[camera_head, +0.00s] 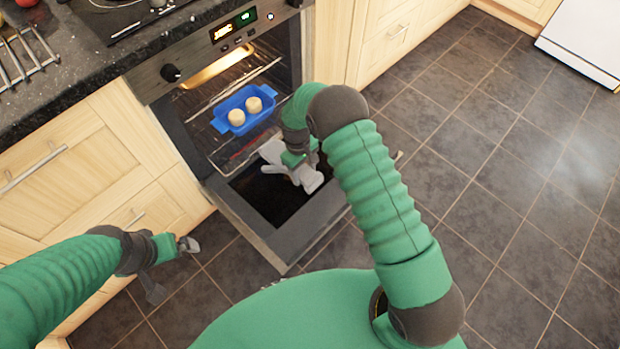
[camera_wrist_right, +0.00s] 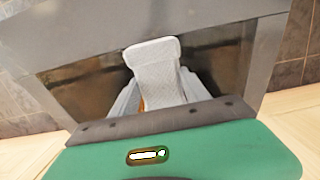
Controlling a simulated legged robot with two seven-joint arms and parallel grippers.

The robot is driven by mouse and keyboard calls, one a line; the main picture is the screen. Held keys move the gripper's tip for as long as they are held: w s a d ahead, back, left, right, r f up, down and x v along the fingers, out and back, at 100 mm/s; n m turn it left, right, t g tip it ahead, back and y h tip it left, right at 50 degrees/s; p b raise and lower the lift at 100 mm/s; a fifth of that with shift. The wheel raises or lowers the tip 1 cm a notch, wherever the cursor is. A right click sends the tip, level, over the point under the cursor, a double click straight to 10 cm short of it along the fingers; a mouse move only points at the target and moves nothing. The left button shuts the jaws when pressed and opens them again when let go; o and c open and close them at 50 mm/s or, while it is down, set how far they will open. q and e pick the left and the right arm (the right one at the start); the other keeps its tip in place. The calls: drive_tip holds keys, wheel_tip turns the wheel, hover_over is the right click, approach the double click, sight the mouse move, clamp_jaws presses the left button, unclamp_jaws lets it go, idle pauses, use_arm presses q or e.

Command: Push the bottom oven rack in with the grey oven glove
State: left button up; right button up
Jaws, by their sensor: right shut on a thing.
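The grey oven glove (camera_head: 275,152) is in my right gripper (camera_head: 302,172), over the lowered oven door (camera_head: 262,207). In the right wrist view the glove (camera_wrist_right: 158,70) stands up between the fingers, which are shut on it. Two oven racks show in the open oven. The upper rack (camera_head: 268,68) bears a blue dish (camera_head: 244,108) with two round pale items. The bottom rack (camera_head: 240,150) lies lower, near the door, partly hidden by the glove and my right arm. My left gripper (camera_head: 170,270) hangs empty at the lower left, with its fingers apart.
Wooden cabinets with bar handles (camera_head: 35,167) flank the oven. A dark granite counter (camera_head: 75,65) with a hob and a wire rack (camera_head: 20,58) lies above. The tiled floor (camera_head: 500,190) on the right is clear.

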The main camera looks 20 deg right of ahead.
drive_tip(key=shift+w+a+f+b, duration=0.1)
drive_tip(key=shift+w+a+b, duration=0.1)
drive_tip(key=shift+w, duration=0.25)
drive_tip(key=shift+w+a+f+b, duration=0.1)
drive_tip(key=shift+w+a+b, duration=0.1)
drive_tip(key=shift+w, duration=0.25)
drive_tip(key=shift+w+a+r, duration=0.1)
drive_tip(key=shift+w+r, duration=0.1)
drive_tip(key=shift+w+a+f+b, duration=0.15)
drive_tip(key=shift+w+b, duration=0.35)
drive_tip(key=w+b, duration=0.1)
drive_tip(key=w+a+b, duration=0.1)
drive_tip(key=w, duration=0.1)
drive_tip(key=w+b, duration=0.1)
drive_tip(key=shift+w+a+f+b, duration=0.15)
drive_tip(key=shift+a+b, duration=0.2)
drive_tip(key=shift+a, duration=0.05)
drive_tip(key=shift+w+a+b, duration=0.25)
drive_tip(key=shift+w+b, duration=0.25)
drive_tip(key=shift+w, duration=0.1)
drive_tip(key=shift+r, duration=0.3)
